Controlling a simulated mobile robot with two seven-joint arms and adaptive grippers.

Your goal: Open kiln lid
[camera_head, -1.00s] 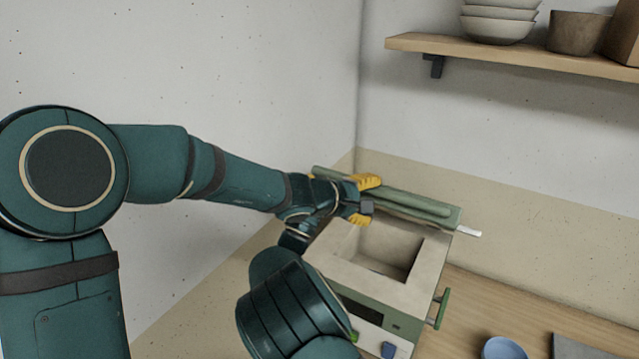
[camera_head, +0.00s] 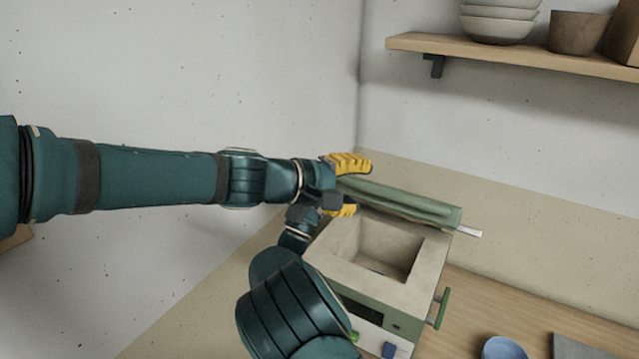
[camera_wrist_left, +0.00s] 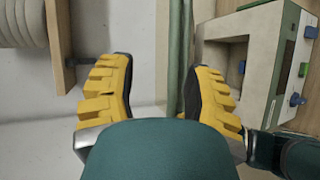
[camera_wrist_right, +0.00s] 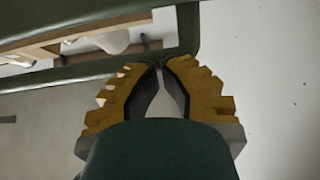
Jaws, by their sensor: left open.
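The kiln (camera_head: 335,260) is a pale box with green trim, and its square chamber faces up uncovered. Its green lid (camera_head: 420,207) stands raised along the rear edge. My left gripper (camera_head: 346,186) is open at the lid's left end. In the left wrist view its fingers (camera_wrist_left: 155,90) are wide apart, with the lid's green edge (camera_wrist_left: 180,50) showing between them; I cannot tell whether they touch it. My right gripper is hidden in the head view. In the right wrist view its fingertips (camera_wrist_right: 160,66) meet, close to a green edge, with nothing visible between them.
A wall shelf (camera_head: 500,55) above holds stacked bowls (camera_head: 497,22) and a brown pot (camera_head: 577,32). A blue bowl (camera_head: 503,348) and a grey slab (camera_head: 585,347) are on the wooden counter right of the kiln. Walls close in at left and back.

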